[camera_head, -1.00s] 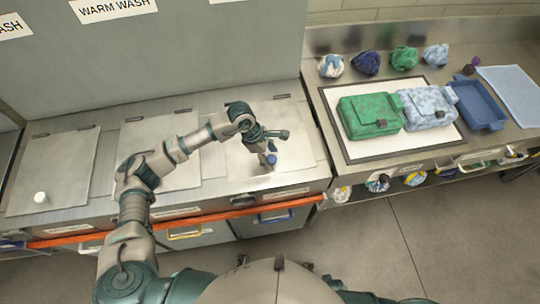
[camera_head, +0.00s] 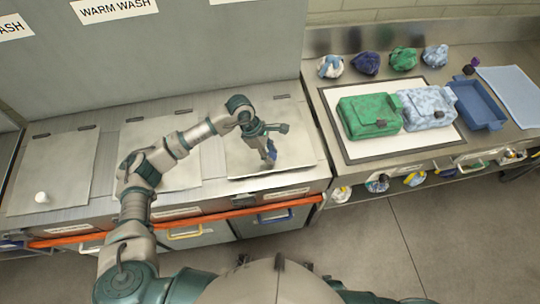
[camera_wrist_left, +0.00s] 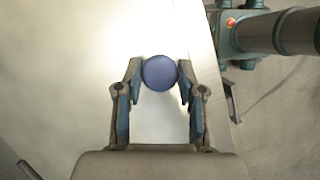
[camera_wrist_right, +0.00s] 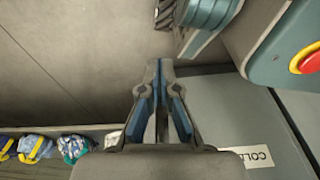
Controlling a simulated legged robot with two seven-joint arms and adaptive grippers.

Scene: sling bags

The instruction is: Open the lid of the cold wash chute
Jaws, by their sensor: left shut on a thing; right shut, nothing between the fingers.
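The right-hand chute lid (camera_head: 290,135) is a flat metal plate with a round blue knob. My left gripper (camera_head: 272,158) is over its front part and is shut on the blue knob (camera_wrist_left: 160,72), with a finger on each side in the left wrist view. The lid's front edge seems slightly raised, with a dark gap below it; its back hinges stay down. The right gripper is not visible in the head view.
Two other lids lie flat to the left; the far left one has a white knob (camera_head: 41,198). An orange bar (camera_head: 170,223) runs along the counter front. On the right counter are a green bag (camera_head: 368,116), a pale blue bag (camera_head: 428,108) and a blue tray (camera_head: 478,105).

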